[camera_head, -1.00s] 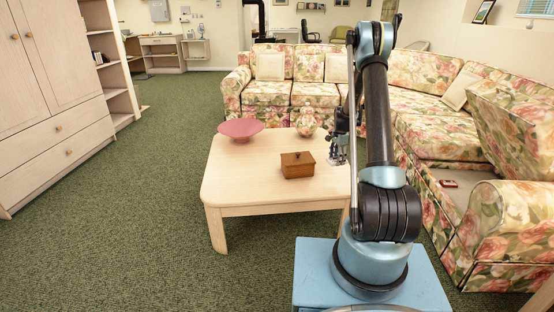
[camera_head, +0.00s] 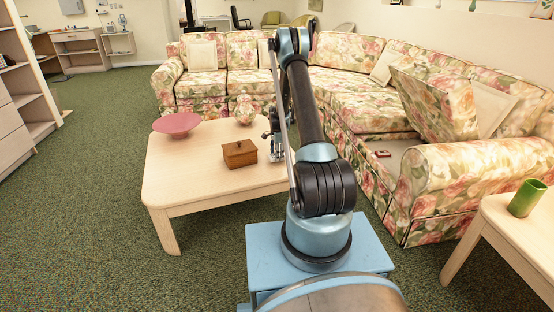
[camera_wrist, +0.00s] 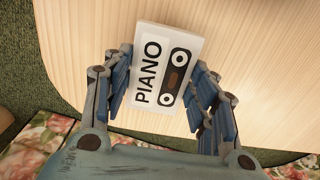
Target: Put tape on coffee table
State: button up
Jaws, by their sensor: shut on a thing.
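The tape is a white cassette (camera_wrist: 150,62) marked PIANO, with a black label window. It is between the fingers of my gripper (camera_wrist: 166,75) in the wrist view, and the gripper is shut on it. The pale wood coffee table (camera_head: 180,172) stands left of my arm in the head view. My gripper (camera_head: 276,148) is at the table's right side, and the wrist view shows pale wood behind the tape. I cannot tell whether the tape touches the wood. The tape cannot be made out in the head view.
A floral sofa (camera_head: 440,170) wraps behind and right. A green cup (camera_head: 527,198) stands on another table at right. The table's front left is clear.

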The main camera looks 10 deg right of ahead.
jog(key=shift+f, duration=1)
jog(key=shift+f, duration=0.1)
jog(key=o, duration=1.1)
jog(key=shift+c, duration=0.2)
